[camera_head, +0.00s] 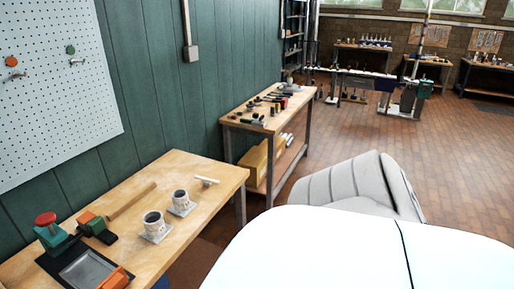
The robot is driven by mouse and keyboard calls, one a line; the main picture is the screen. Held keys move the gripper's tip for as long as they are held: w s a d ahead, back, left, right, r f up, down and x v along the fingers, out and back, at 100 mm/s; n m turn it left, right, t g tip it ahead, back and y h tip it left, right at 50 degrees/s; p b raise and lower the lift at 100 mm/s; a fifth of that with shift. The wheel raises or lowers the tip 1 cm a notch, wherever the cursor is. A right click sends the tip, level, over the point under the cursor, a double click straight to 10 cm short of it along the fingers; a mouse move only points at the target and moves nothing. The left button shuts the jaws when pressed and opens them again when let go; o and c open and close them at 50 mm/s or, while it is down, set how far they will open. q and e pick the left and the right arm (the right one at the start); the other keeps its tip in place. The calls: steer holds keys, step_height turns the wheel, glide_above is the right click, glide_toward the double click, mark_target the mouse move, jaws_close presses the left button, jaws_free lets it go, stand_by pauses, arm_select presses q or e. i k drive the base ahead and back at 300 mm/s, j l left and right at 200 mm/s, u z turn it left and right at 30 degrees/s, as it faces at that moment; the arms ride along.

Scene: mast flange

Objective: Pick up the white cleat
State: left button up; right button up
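A small white piece that looks like the white cleat (207,180) lies near the back right corner of the near wooden workbench (217,196). It is small in the picture, so its exact shape is hard to tell. Two grey-white cylindrical fittings on square bases, one in front (153,226) and one behind (181,202), stand on the same bench, nearer than the white piece. Nothing touches the white piece. Neither of my grippers shows in this view.
The bench also holds a wooden strip (131,201), a dark tray (86,270), a red-topped green tool (49,231) and an orange and green tool (95,227). A pegboard (52,90) hangs on the green wall. A second bench (262,116) carries several tools.

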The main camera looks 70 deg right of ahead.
mark_target(207, 182)
steer(key=z, duration=1.9)
steer(key=u, duration=0.45)
steer(key=i+l+u, duration=0.1)
steer(key=u, duration=0.3)
steer(key=l+u, duration=0.3)
steer(key=u, duration=0.15)
steer(key=i+l+u, duration=0.1)
steer(key=l+u, duration=0.6)
steer(key=l, duration=0.15)
steer(key=l+u, duration=0.3)
steer(key=l, duration=0.2)
steer(key=k+l+u, duration=0.1)
steer(key=l, duration=0.25)
steer(key=k+l+u, duration=0.1)
steer(key=l, duration=0.25)
steer(key=k+l+u, duration=0.15)
steer(key=l, duration=0.2)
steer(key=k+l, duration=0.1)
steer(key=l, duration=0.25)
steer(key=k+l, duration=0.1)
steer(key=l, duration=0.3)
steer(key=l+u, duration=0.1)
steer(key=l, duration=0.25)
steer(key=k, duration=0.05)
